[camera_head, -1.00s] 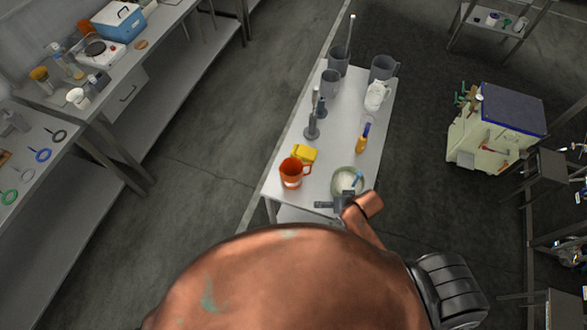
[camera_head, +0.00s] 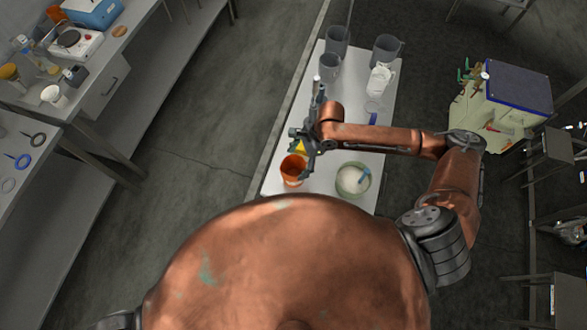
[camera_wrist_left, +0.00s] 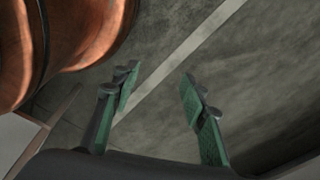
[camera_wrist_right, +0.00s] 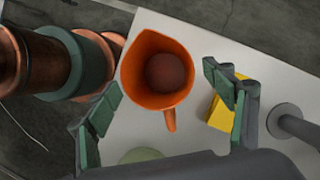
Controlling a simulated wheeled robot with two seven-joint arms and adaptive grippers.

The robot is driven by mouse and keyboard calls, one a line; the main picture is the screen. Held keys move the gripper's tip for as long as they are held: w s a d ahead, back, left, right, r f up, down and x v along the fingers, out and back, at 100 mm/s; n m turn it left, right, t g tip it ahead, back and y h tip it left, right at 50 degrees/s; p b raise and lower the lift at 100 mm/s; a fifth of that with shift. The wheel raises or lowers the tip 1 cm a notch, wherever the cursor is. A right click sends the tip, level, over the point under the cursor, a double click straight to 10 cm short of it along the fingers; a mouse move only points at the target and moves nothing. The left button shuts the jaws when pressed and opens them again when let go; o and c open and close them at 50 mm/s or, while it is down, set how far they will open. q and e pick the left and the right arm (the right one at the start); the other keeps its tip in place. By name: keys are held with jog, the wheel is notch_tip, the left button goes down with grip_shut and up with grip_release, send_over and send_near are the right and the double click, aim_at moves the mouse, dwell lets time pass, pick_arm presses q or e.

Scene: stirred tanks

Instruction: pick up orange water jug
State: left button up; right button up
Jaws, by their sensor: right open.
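The orange water jug (camera_head: 292,171) stands on the narrow white table, near its front left. My right gripper (camera_head: 304,148) is over the table just beyond the jug, its arm reaching in from the right. In the right wrist view the jug (camera_wrist_right: 141,66) shows its open mouth, with its handle toward the gripper. The right fingers (camera_wrist_right: 165,90) are open, one on each side of the handle's line, with nothing between them gripped. My left gripper (camera_wrist_left: 160,85) is open and empty above the floor in the left wrist view.
A yellow object (camera_wrist_right: 220,112) lies close beside the jug, near a right finger. A bowl with white contents (camera_head: 353,180) stands right of the jug. Grey jugs (camera_head: 337,42) and a white container (camera_head: 380,78) stand at the table's far end.

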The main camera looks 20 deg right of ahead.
aim_at(291, 174)
jog(key=f, duration=0.1)
jog(key=f+b, duration=0.1)
jog(key=f, duration=0.2)
jog(key=shift+s+a+f, duration=0.25)
jog(key=shift+a+f, duration=0.05)
jog(key=shift+a, duration=0.1)
jog(key=shift+a+f, duration=0.1)
jog(key=shift+f, duration=0.2)
jog(key=x, duration=0.4)
jog(key=shift+w+f, duration=0.2)
jog(key=shift+f, duration=0.15)
pick_arm(q)
jog(key=shift+s+f, duration=0.2)
jog(key=shift+f, duration=0.3)
jog(key=shift+s+f, duration=0.2)
jog(key=shift+f, duration=0.25)
pick_arm(e)
jog(key=shift+s, duration=0.1)
jog(key=shift+c, duration=0.6)
pick_arm(q)
jog(key=shift+s, duration=0.1)
pick_arm(e)
jog(key=c, duration=0.9)
